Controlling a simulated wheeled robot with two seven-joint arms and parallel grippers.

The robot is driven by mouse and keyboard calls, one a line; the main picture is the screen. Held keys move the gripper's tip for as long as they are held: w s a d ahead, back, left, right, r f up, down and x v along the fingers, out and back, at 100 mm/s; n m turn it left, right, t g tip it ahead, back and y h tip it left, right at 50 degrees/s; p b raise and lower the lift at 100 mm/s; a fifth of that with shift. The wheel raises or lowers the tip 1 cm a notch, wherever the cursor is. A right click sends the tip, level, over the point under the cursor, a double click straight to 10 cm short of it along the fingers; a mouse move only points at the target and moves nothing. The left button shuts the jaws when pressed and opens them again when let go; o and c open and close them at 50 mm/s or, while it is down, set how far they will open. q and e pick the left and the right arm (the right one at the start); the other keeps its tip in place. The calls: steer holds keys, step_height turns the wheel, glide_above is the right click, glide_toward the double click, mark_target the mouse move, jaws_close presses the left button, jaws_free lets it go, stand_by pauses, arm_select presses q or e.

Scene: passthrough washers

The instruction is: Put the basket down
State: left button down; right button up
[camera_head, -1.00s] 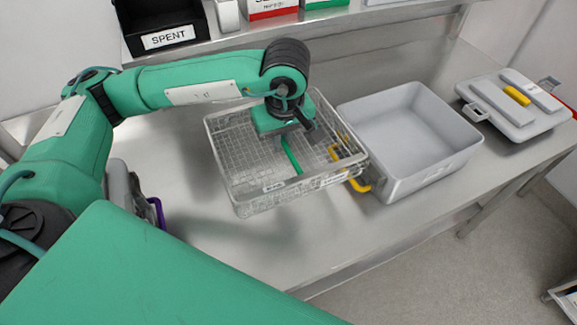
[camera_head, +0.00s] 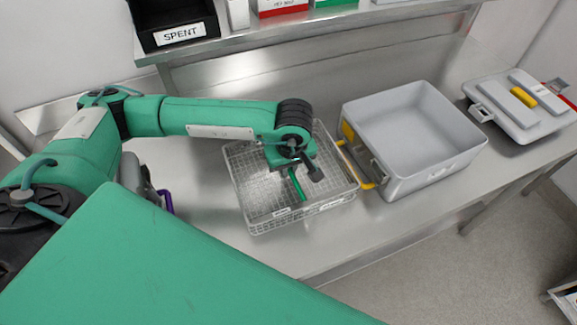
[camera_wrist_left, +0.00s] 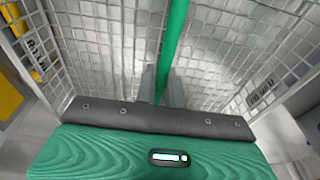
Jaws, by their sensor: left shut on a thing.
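The wire mesh basket (camera_head: 265,222) is at the middle of the steel bench in the head view, roughly level, with a green bar (camera_head: 298,187) across it. My left gripper (camera_head: 293,172) is over the middle of the basket, shut on this bar. In the left wrist view, the two grey fingers (camera_wrist_left: 162,88) close around the green bar (camera_wrist_left: 176,35), with the mesh (camera_wrist_left: 105,45) below and on both sides. The basket is at or very near the bench top; I cannot tell whether its whole base touches. My right gripper is not in view.
An open grey container (camera_head: 440,172) with yellow clips stands just right of the basket. A grey lid (camera_head: 510,118) with a yellow grip lies farther right. A black bin marked SPENT (camera_head: 180,36) is on the back shelf. Bare bench (camera_head: 215,215) lies left and in front.

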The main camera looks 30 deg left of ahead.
arm_select(q)
steer(key=shift+f, duration=0.1)
steer(key=c, duration=1.9)
jaws_free()
steer(key=shift+c, duration=0.2)
steer(key=o, duration=0.4)
steer(key=shift+o, duration=0.2)
